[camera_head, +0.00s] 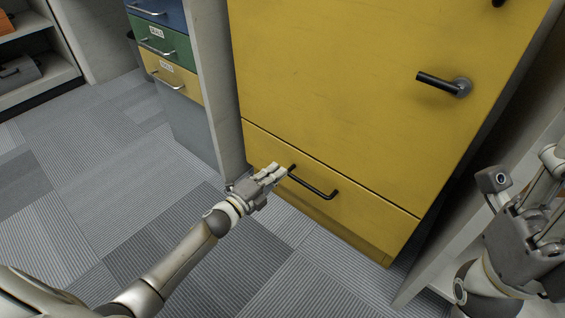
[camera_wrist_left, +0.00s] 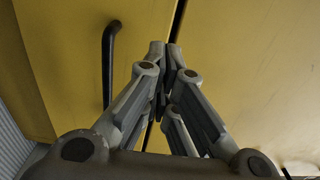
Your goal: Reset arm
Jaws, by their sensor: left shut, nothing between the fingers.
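My left gripper (camera_head: 271,173) is stretched out to the lower front of a yellow cabinet (camera_head: 350,90). Its fingertips are together with nothing between them, as the left wrist view (camera_wrist_left: 165,50) also shows. They are close beside the left end of the black bar handle (camera_head: 313,190) on the bottom drawer (camera_head: 370,205). The handle (camera_wrist_left: 107,65) stands left of the fingers in the wrist view, apart from them there. My right gripper (camera_head: 545,205) is at the right edge of the head view, partly cut off, and I cannot tell its opening.
A black lever handle (camera_head: 444,84) sticks out of the cabinet's upper door. A unit with blue, green and yellow drawers (camera_head: 165,45) stands at the back left. A shelf (camera_head: 40,75) is at the far left. Grey carpet (camera_head: 85,185) lies clear at the left.

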